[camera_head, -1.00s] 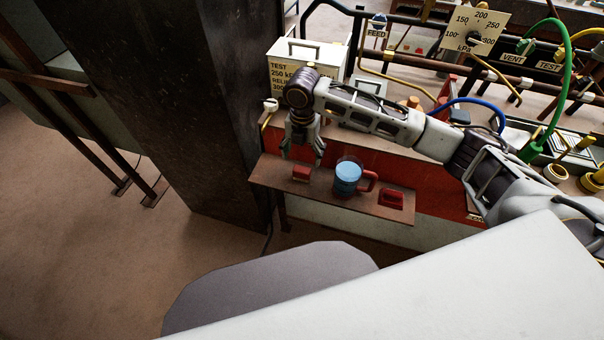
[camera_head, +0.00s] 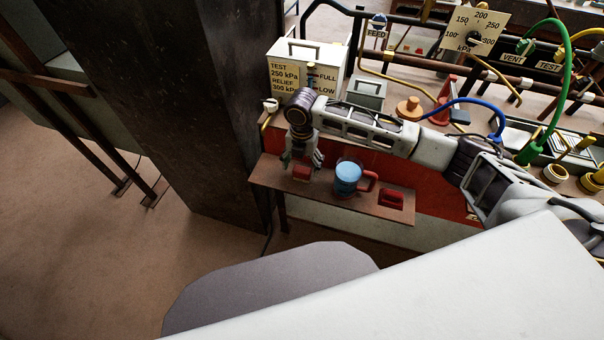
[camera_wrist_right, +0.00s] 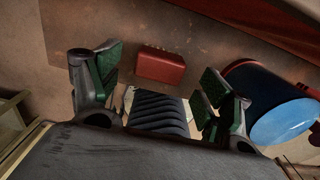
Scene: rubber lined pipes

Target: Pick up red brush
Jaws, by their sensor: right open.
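A small red block-like object (camera_head: 302,174), perhaps the red brush, lies on the brown shelf (camera_head: 275,180) left of the mug. It also shows in the right wrist view (camera_wrist_right: 162,66). I see no bristles on it. My right gripper (camera_head: 303,162) points down just above it and partly hides it. In the right wrist view the jaws (camera_wrist_right: 162,78) are apart and empty, with the red object ahead between them. A second red object (camera_head: 391,201) lies at the shelf's right end. My left gripper is out of view.
A mug with a blue top and red handle (camera_head: 348,176) stands close right of the gripper; its blue face (camera_wrist_right: 290,122) shows beside the right finger. A dark column (camera_head: 190,110) rises at left. Behind are a white labelled box (camera_head: 300,66) and pipes with hoses (camera_head: 566,80).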

